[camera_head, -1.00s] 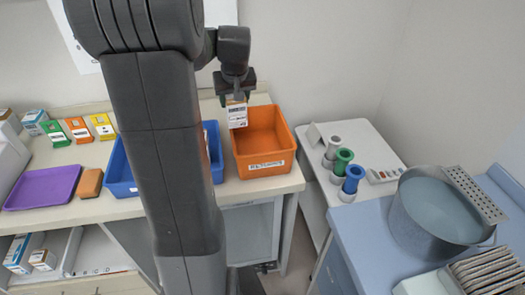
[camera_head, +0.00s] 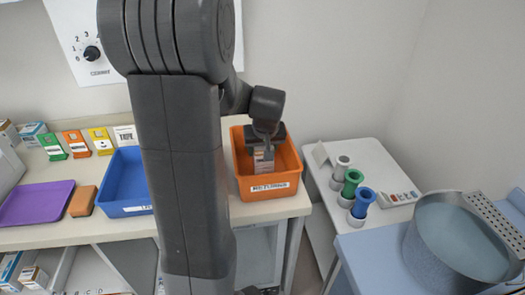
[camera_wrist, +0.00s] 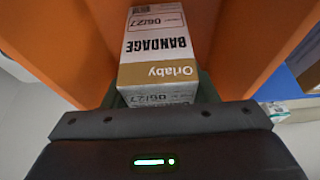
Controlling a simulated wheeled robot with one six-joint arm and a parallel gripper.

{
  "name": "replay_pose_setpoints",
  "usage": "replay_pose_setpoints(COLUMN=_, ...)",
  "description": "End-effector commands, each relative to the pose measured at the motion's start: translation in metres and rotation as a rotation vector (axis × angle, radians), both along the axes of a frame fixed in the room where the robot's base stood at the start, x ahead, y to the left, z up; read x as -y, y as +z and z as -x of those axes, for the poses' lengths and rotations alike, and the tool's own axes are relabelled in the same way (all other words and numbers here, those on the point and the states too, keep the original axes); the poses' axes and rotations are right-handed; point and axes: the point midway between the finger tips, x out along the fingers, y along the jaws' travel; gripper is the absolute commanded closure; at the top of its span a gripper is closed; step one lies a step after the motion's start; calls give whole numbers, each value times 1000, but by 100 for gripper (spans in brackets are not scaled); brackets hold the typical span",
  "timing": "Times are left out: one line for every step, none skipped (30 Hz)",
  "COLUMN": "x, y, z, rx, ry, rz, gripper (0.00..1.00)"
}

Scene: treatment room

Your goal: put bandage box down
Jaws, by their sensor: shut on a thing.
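The bandage box (camera_wrist: 157,48) is white with a tan band and reads "BANDAGE" and "Orlaby" in the wrist view. My gripper (camera_head: 264,150) is shut on it. In the head view the bandage box (camera_head: 263,162) is held within the outline of the orange bin (camera_head: 268,182), below its back rim. The orange bin's walls (camera_wrist: 60,40) flank the box in the wrist view. Whether the box touches the bin floor is hidden. The bin's front label seems to read "RETURNS".
A blue bin (camera_head: 124,182) stands left of the orange bin, partly behind my arm. A purple tray (camera_head: 36,203) and an orange-brown block (camera_head: 82,201) lie further left. Colored spools (camera_head: 352,183) stand on a white cart (camera_head: 375,160) at right, beside a grey basin (camera_head: 455,240).

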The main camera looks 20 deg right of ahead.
Motion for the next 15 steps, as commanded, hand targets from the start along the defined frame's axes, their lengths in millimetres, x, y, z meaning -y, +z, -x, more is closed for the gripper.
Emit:
replay_pose_setpoints(x=0, y=-5, z=0, rx=-2, ry=-1, rz=-1, gripper=76)
replay_pose_setpoints(x=0, y=-7, z=0, rx=-1, ry=-1, rz=-1, gripper=76)
replay_pose_setpoints(x=0, y=-8, z=0, rx=-1, ry=0, rz=0, gripper=76)
replay_pose_setpoints(x=0, y=-9, z=0, rx=0, ry=0, rz=0, gripper=76)
replay_pose_setpoints(x=0, y=-9, z=0, rx=0, ry=0, rz=1, gripper=76)
replay_pose_setpoints(x=0, y=-8, z=0, rx=0, ry=0, rz=1, gripper=76)
replay_pose_setpoints(x=0, y=-8, z=0, rx=0, ry=0, rz=1, gripper=76)
replay_pose_setpoints(x=0, y=-8, z=0, rx=0, ry=0, rz=1, gripper=76)
replay_pose_setpoints(x=0, y=-8, z=0, rx=0, ry=0, rz=1, gripper=76)
replay_pose_setpoints(x=0, y=-8, z=0, rx=0, ry=0, rz=1, gripper=76)
replay_pose_setpoints(x=0, y=-9, z=0, rx=0, ry=0, rz=1, gripper=76)
replay_pose_setpoints(x=0, y=-11, z=0, rx=0, ry=0, rz=1, gripper=76)
replay_pose_setpoints(x=0, y=-12, z=0, rx=0, ry=0, rz=1, gripper=76)
replay_pose_setpoints(x=0, y=-13, z=0, rx=0, ry=0, rz=1, gripper=76)
replay_pose_setpoints(x=0, y=-11, z=0, rx=0, ry=0, rz=1, gripper=40)
